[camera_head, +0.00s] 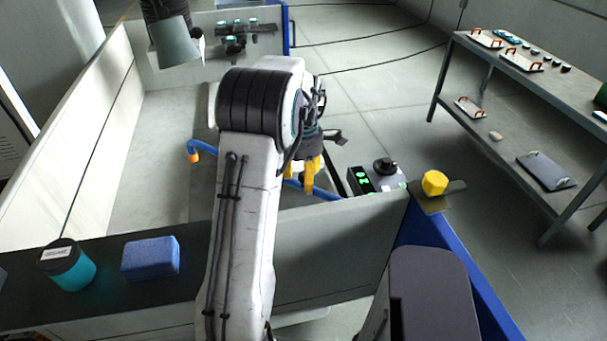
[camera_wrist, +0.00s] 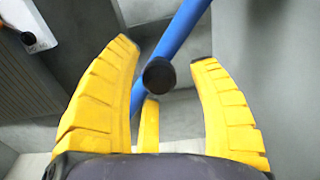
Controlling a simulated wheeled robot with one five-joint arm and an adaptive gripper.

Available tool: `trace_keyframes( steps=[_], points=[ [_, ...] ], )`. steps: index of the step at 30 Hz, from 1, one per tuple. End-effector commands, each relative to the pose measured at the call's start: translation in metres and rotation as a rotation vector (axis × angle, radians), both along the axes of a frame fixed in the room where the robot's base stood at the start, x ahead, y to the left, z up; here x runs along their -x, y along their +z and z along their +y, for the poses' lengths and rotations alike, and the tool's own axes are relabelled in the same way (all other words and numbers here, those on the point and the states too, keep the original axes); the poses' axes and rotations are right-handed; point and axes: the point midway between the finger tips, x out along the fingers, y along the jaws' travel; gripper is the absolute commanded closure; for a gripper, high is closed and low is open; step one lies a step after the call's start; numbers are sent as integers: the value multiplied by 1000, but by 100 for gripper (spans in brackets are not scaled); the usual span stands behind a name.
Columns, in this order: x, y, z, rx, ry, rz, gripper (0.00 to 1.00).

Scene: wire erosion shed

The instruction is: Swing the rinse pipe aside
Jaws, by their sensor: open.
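The rinse pipe is a blue tube with an orange tip. In the head view its bent end (camera_head: 205,147) shows left of my arm, and another stretch (camera_head: 322,194) shows right of it. My arm hides the middle. My gripper (camera_head: 312,180) has yellow fingers and hangs over the pipe, close to it in the picture. In the wrist view the blue pipe (camera_wrist: 178,42) runs diagonally between the spread fingers of my gripper (camera_wrist: 165,65). A round black knob or end cap (camera_wrist: 159,75) shows at the pipe, also between the fingers. I cannot tell whether any finger touches the pipe.
A control box (camera_head: 372,180) with green lights and a black knob stands right of my gripper. A yellow knob (camera_head: 434,183) sits on the tank corner. A blue sponge (camera_head: 150,258) and a teal jar (camera_head: 70,266) stand on the front ledge. A shelf rack (camera_head: 500,150) stands at right.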

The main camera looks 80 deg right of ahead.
Motion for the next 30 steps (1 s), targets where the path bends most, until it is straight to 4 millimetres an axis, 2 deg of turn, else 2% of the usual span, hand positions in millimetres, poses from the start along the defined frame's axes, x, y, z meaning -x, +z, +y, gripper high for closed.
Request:
trace_keyframes(
  steps=[7, 26, 30],
  points=[
    [0, 0, 0, 0, 0, 0, 43],
    [0, 0, 0, 0, 0, 0, 100],
    [0, 0, 0, -1, 0, 0, 100]
  ],
)
